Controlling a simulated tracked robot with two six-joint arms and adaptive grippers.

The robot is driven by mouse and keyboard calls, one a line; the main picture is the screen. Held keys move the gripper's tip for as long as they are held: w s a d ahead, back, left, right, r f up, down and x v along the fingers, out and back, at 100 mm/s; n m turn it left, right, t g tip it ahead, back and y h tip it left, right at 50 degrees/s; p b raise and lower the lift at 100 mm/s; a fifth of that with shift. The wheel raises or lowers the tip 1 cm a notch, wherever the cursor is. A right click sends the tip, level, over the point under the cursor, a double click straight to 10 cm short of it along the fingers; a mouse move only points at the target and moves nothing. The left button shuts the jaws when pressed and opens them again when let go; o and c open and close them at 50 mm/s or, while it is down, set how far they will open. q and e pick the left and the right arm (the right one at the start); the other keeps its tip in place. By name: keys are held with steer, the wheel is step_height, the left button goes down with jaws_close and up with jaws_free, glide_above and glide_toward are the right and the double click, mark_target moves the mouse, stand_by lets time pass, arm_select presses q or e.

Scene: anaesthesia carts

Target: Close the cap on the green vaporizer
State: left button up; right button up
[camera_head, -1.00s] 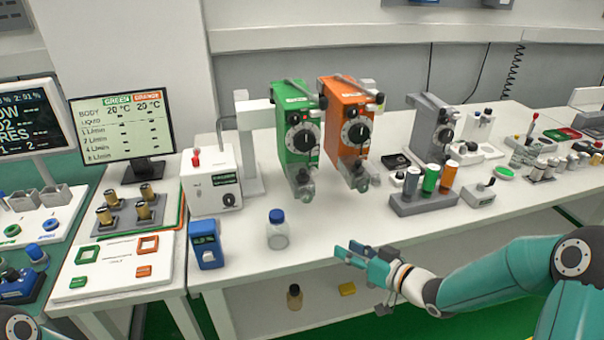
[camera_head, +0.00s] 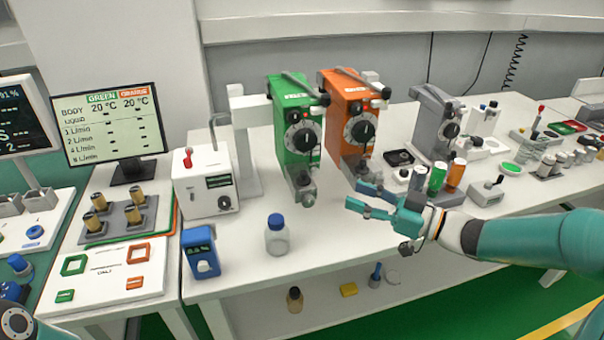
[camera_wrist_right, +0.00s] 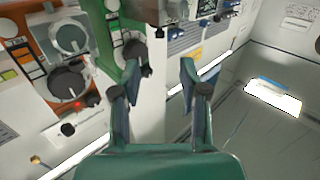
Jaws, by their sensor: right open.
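The green vaporizer (camera_head: 298,130) stands upright on the white table, with a black dial on its front. It also shows as a partial green edge in the right wrist view (camera_wrist_right: 128,22). Its clear-grey filler part (camera_head: 304,188) is low at the front; I cannot tell how its cap sits. My right gripper (camera_head: 357,199) is open and empty, in front of and below the orange vaporizer (camera_head: 345,110), to the right of the green one's filler. Its two fingers show apart in the right wrist view (camera_wrist_right: 164,68).
A blue-capped bottle (camera_head: 277,238) and a blue device (camera_head: 201,252) stand at the table's front left. A grey vaporizer (camera_head: 434,122) and a rack with green and orange bottles (camera_head: 438,178) are on the right. Bare table lies between bottle and gripper.

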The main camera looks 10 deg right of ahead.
mark_target(307, 177)
steer(key=p+x, duration=0.2)
steer(key=x, duration=1.2)
steer(key=shift+d+f, duration=0.1)
jaws_close()
steer(key=shift+g+p, duration=0.3)
steer(key=shift+p, duration=0.1)
steer(key=shift+y, duration=0.3)
jaws_free()
